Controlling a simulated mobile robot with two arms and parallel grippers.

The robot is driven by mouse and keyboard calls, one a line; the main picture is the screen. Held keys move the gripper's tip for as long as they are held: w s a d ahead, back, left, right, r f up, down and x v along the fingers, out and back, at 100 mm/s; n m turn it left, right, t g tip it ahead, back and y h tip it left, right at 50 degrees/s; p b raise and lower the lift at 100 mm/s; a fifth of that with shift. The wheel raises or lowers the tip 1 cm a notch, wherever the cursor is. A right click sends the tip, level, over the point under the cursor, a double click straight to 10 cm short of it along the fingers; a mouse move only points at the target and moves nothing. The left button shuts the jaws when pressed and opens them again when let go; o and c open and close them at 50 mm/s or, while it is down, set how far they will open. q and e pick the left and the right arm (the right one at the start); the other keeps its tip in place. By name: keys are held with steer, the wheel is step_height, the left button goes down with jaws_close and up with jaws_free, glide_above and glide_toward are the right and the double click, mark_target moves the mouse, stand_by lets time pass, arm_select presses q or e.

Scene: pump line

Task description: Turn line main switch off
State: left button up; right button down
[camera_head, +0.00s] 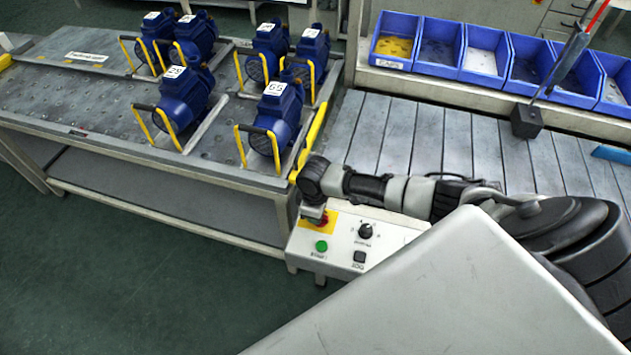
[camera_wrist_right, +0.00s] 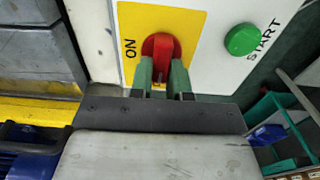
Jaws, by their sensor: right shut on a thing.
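The line main switch is a red rotary knob (camera_wrist_right: 161,46) on a yellow plate (camera_wrist_right: 190,22). The word ON is printed left of it in the right wrist view. My right gripper (camera_wrist_right: 162,72) is shut on the knob's handle, with one green finger on each side. My left gripper is not in view.
The white control panel (camera_head: 340,243) carries a green START button (camera_head: 321,246), a black selector knob (camera_head: 365,231) and a black button (camera_head: 359,257). A metal table (camera_head: 60,100) with several blue pumps stands left. Blue bins (camera_head: 432,45) line the back of the slatted conveyor (camera_head: 400,130).

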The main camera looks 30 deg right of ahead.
steer(key=c, duration=1.1)
jaws_free()
steer(key=shift+r, duration=0.1)
step_height(320, 180, up, 11)
steer(key=shift+f+b, duration=0.15)
steer(key=shift+b, duration=0.3)
